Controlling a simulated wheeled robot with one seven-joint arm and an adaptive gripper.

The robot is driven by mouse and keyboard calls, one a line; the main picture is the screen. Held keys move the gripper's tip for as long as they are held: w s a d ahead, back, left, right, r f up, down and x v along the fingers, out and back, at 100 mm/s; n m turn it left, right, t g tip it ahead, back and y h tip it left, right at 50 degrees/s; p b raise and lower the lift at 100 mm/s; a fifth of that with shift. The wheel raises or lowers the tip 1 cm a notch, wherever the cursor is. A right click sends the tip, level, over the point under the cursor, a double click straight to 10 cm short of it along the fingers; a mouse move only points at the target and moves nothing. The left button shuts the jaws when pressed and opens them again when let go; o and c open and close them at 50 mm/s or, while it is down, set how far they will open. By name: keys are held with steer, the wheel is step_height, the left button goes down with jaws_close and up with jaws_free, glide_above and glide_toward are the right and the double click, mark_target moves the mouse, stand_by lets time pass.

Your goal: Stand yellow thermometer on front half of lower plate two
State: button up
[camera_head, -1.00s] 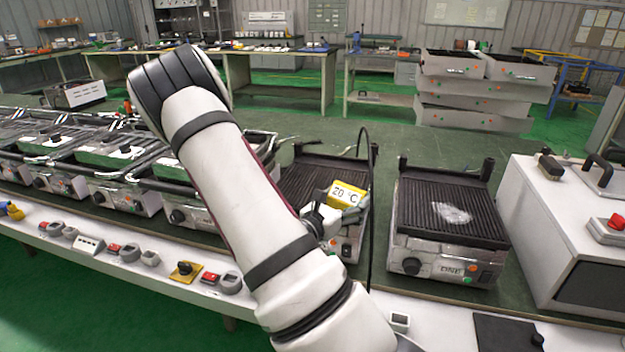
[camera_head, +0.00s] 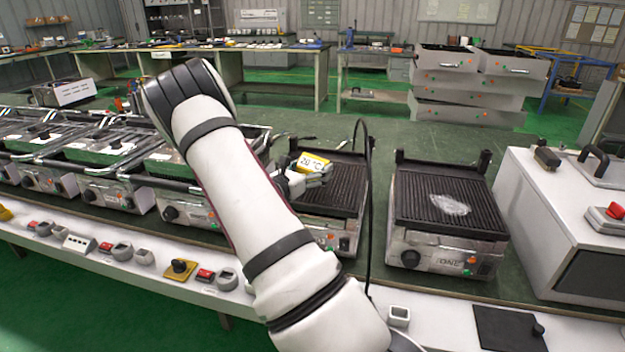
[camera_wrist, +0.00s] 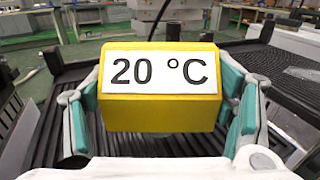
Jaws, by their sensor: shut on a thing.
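The yellow thermometer (camera_head: 313,163) has a white face reading 20 °C. My gripper (camera_head: 303,180) is shut on it, and in the wrist view (camera_wrist: 160,115) teal pads press on both of its sides. The thermometer is upright, with its face tilted up. It is over the ribbed black plate (camera_head: 343,187) of the open grill just right of my arm. I cannot tell whether its base touches the ribs, as the gripper hides it. Part of that plate's left side is hidden by my arm. A second ribbed plate (camera_head: 420,190) with a whitish patch is on the right.
A black cable (camera_head: 369,200) loops up at the right edge of the middle grill. A white box machine (camera_head: 560,225) stands at the far right. Several grills (camera_head: 110,180) line the left. Small devices (camera_head: 180,268) lie along the front ledge.

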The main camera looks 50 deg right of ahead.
steer(key=shift+f, duration=1.75)
steer(key=shift+f+b, duration=0.15)
steer(key=shift+b, duration=0.15)
steer(key=o, duration=1.2)
steer(key=shift+o, duration=0.2)
